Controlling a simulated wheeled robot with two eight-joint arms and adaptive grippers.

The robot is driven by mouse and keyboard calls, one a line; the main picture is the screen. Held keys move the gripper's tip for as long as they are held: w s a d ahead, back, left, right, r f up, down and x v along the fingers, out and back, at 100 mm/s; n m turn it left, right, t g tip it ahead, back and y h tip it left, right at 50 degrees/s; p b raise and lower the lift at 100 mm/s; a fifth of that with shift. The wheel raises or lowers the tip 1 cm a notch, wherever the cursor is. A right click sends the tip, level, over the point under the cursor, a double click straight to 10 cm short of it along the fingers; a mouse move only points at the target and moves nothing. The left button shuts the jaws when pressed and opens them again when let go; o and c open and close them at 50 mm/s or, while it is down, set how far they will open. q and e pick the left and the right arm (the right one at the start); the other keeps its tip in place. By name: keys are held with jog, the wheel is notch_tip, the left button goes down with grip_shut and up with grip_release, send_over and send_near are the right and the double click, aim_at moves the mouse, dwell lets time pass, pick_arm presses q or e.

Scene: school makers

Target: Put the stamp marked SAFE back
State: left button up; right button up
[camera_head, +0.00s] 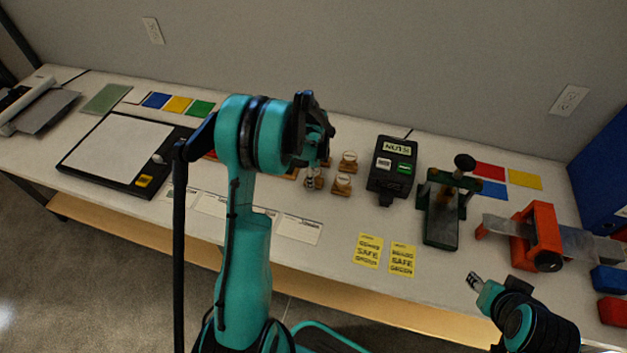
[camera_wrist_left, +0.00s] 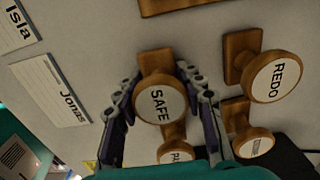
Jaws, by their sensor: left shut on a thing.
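The SAFE stamp (camera_wrist_left: 158,102) has a round wooden knob with a white SAFE label and a wooden block behind it. My left gripper (camera_wrist_left: 165,88) is shut on it, one finger on each side of the knob. In the head view my left gripper (camera_head: 314,178) is mostly behind my own arm, above the stamps. Whether the stamp touches the table cannot be told. The REDO stamp (camera_wrist_left: 272,78) stands to its right, with another stamp (camera_wrist_left: 252,144) below that one. One more stamp (camera_wrist_left: 176,152) shows partly under the SAFE stamp. My right gripper (camera_head: 474,281) is at the table's front right, apart from the stamps.
Name cards (camera_head: 298,229) lie along the front of the table (camera_head: 330,260). Yellow SAFE cards (camera_head: 368,251) lie nearby. An orange tool (camera_head: 537,237) is farther right.

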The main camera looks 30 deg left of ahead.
pick_arm(q)
jog(key=shift+f, duration=0.1)
jog(key=shift+f, duration=0.15)
jog(key=o, duration=1.2)
